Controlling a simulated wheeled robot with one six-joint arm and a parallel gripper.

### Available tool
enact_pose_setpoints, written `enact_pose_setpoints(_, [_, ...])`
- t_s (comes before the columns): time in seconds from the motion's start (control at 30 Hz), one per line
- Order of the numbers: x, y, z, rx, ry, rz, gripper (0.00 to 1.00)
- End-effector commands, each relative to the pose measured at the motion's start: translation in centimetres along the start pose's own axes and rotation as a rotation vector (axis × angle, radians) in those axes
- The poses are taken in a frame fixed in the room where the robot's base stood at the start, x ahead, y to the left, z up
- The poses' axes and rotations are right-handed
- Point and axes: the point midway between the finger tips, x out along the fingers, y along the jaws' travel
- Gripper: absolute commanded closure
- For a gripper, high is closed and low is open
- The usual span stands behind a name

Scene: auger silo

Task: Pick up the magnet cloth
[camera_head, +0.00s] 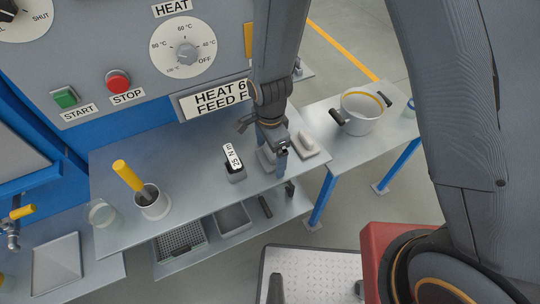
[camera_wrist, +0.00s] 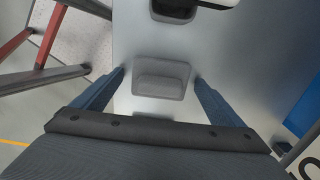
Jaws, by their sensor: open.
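A small grey block with a raised ridge on a flat base sits on the bench in the wrist view (camera_wrist: 160,80). It looks like the magnet cloth, but its cloth nature is not clear. In the head view the grey block (camera_head: 265,158) is partly hidden by my gripper (camera_head: 275,155). My gripper is open and points down at it. In the wrist view the gripper's fingers (camera_wrist: 160,77) stand one on each side of the block with gaps, and nothing is held. The exact height above the bench is hard to tell.
A black holder with a white "5 N 25" label (camera_head: 234,160) stands left of the block. A pale piece on a grey base (camera_head: 307,144) is close on the right. A cup with a yellow-handled tool (camera_head: 152,202) and a pot (camera_head: 361,112) stand farther off. Bench space between is clear.

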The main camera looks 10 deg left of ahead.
Motion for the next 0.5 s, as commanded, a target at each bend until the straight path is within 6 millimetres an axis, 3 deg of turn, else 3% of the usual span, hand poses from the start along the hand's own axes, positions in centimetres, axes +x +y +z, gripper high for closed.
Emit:
enact_pose_setpoints(0.1, [-0.01,0.0,-0.01,0.0,0.0,0.0,0.08])
enact_pose_setpoints(0.4, [-0.02,0.01,-0.01,0.0,0.0,0.0,0.56])
enact_pose_setpoints(0.5, [-0.02,0.0,-0.01,0.0,0.0,0.0,0.56])
